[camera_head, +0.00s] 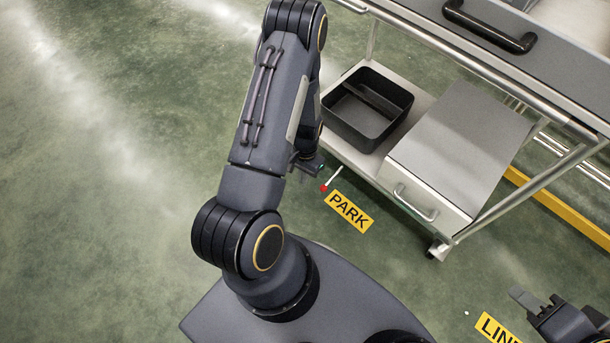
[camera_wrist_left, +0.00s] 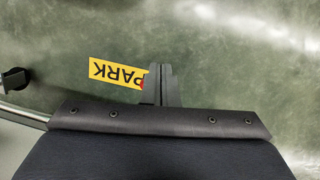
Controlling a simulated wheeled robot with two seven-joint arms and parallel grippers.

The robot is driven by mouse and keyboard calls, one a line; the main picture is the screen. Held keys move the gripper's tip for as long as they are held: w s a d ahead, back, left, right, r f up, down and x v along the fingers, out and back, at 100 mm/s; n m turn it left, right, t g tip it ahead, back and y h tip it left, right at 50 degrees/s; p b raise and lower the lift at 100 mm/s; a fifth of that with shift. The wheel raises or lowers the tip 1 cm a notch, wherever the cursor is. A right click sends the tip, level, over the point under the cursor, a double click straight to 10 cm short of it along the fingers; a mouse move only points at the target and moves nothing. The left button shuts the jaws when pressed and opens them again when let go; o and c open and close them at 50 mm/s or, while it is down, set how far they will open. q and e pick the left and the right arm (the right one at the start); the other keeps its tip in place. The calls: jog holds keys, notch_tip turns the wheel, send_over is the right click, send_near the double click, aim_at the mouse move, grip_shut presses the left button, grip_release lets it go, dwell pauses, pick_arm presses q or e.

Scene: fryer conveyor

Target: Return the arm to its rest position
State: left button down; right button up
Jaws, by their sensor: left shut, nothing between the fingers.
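My left arm rises from the base at the lower middle of the head view and bends over at the top. Its left gripper (camera_head: 316,168) hangs low beside the cart, partly hidden behind my own arm. In the left wrist view my left gripper (camera_wrist_left: 161,72) is shut and empty, with its fingers over the floor beside the yellow PARK label. My right gripper (camera_head: 524,298) shows at the lower right of the head view, near a cut-off yellow floor label; whether its fingers are apart is not clear.
A metal cart (camera_head: 352,148) stands right of my left arm, with a black bin (camera_head: 362,132) and a grey box (camera_head: 462,135) on its lower shelf. A red-tipped lever (camera_head: 324,188) is close to my left gripper, by the PARK label (camera_head: 348,212). Left floor is clear.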

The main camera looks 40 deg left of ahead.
dwell(0.3)
pick_arm(q)
jog(key=w+d+r+n+t+h, duration=0.1)
jog(key=d+r+t, duration=0.1)
jog(key=r, duration=1)
jog(key=w+d+r+t+h, duration=0.1)
jog(key=d+r+t, duration=0.1)
jog(key=r, duration=1.1)
jog(key=s+d+r+t, duration=0.4)
jog(key=s+d+r, duration=0.2)
jog(key=s+r, duration=0.75)
notch_tip(320, 180, up, 32)
jog(key=p, duration=3.2)
jog(key=shift+d+f+h, duration=0.15)
jog(key=shift+d+h, duration=0.05)
jog(key=shift+h, duration=0.1)
